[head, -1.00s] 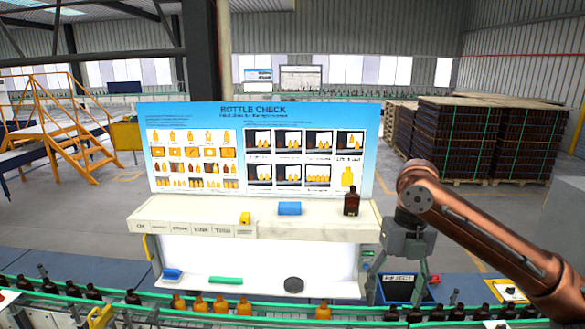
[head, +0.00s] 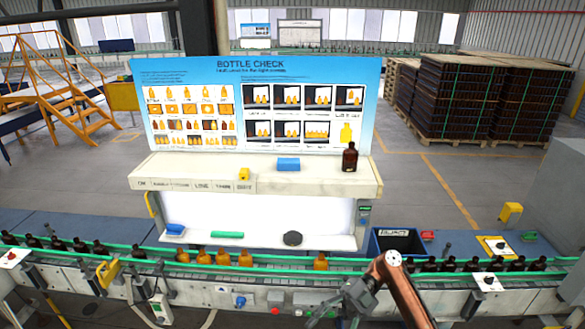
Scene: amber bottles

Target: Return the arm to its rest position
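My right arm comes in from the lower right, and its gripper (head: 325,312) hangs low in front of the conveyor, partly cut off by the bottom edge. Its fingers are too small and dark to tell open from shut. My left gripper is not in view. A dark brown bottle (head: 350,157) stands upright on the right end of the white shelf (head: 255,178), apart from my arm. A dark blue reject bin (head: 397,243) stands to the right of the light panel, just behind my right arm.
A conveyor (head: 215,268) with amber and dark bottles crosses the front. A blue block (head: 288,164) and a yellow object (head: 244,174) lie on the shelf. The bottle check board (head: 258,105) rises behind it. Stacked crates (head: 465,100) stand far back right.

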